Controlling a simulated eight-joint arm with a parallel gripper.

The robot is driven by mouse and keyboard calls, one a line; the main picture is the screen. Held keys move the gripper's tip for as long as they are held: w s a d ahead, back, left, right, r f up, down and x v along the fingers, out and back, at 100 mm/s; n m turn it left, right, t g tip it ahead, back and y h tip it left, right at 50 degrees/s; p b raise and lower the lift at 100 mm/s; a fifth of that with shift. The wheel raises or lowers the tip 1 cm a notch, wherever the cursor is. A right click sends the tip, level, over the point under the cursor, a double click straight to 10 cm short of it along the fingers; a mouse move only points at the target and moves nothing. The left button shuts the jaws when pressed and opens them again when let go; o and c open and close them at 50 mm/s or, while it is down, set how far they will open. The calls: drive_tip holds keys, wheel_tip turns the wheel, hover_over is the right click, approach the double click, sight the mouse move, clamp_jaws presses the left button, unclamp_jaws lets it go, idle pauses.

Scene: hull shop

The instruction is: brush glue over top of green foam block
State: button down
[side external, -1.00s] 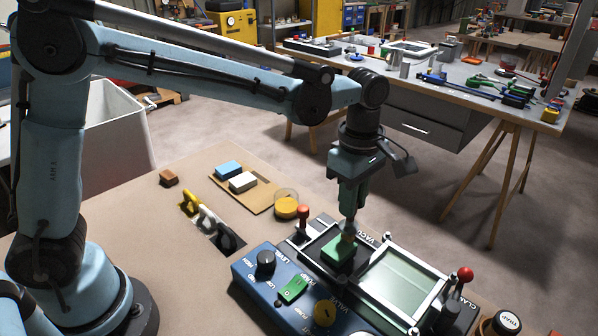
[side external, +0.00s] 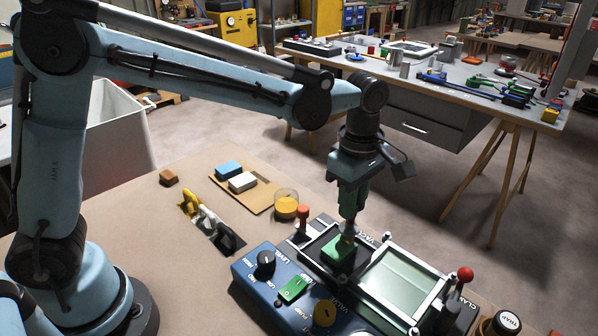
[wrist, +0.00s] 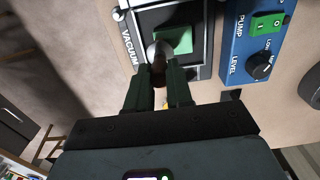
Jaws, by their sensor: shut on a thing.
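The green foam block (side external: 337,250) lies in the dark square recess of the blue machine, and its green top also shows in the wrist view (wrist: 180,40). My gripper (side external: 348,218) points down above the block. In the wrist view my gripper (wrist: 163,80) is shut on the brush (wrist: 158,58), whose handle is between the fingers. The brush's pale bristle end is at the block's left side in that view and seems to touch its top. Any glue on the block is too small to tell. A round pot of yellow stuff (side external: 286,206) stands behind the machine.
The blue machine (side external: 250,283) has knobs, a red-topped lever (side external: 465,275) and a clear framed window (side external: 400,285) right of the recess. A blue block (side external: 228,169) and a white block (side external: 242,182) lie on a cardboard sheet. Yellow, white and black tools (side external: 208,219) stand nearby.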

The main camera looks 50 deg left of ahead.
drive_tip(key=shift+s, duration=0.15)
drive_tip(key=shift+s, duration=0.65)
drive_tip(key=shift+s, duration=0.1)
drive_tip(key=shift+s, duration=0.6)
drive_tip(key=shift+s, duration=0.1)
drive_tip(key=shift+s, duration=0.6)
drive_tip(key=shift+w, duration=0.1)
drive_tip(key=shift+w, duration=0.65)
drive_tip(key=shift+w, duration=0.1)
